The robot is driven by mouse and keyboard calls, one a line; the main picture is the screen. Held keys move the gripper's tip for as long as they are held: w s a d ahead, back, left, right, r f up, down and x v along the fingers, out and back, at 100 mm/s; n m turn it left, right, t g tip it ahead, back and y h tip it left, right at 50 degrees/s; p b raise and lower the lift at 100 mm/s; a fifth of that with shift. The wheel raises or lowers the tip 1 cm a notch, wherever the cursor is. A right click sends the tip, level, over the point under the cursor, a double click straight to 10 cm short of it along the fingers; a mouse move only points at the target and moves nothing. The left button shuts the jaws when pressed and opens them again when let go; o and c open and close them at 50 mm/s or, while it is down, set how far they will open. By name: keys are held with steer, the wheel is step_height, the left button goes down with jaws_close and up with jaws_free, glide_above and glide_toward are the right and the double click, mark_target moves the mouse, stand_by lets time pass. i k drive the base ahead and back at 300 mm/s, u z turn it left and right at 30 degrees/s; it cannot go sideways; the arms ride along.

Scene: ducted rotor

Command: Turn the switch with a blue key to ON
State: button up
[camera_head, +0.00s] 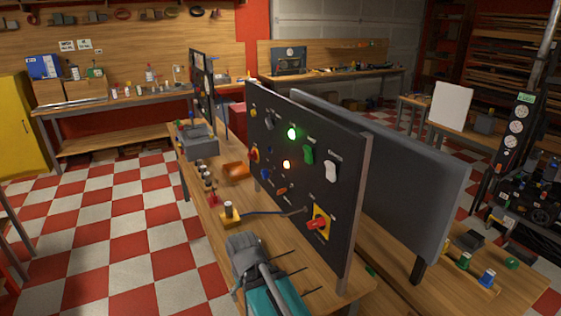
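A black control panel (300,150) stands upright on a wooden bench and is seen at an angle. A small blue control (265,174) sits at its lower left; it may be the blue-key switch, but it is too small to tell its shape, its label or its position. Near it is a small orange control (281,190). A green lamp (292,133) and an amber lamp (286,164) are lit. My gripper cannot be made out in this view.
The panel also bears a green rocker (308,154), a white rocker (331,171) and a red-on-yellow rotary switch (318,223). A grey glove-like item (245,258) and a teal object (275,297) lie in front. Checkered floor (130,235) is clear at left.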

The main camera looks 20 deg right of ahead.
mark_target(265, 174)
steer(key=k, duration=1.3)
steer(key=u, duration=0.3)
steer(key=i, duration=1.9)
steer(key=z, duration=0.6)
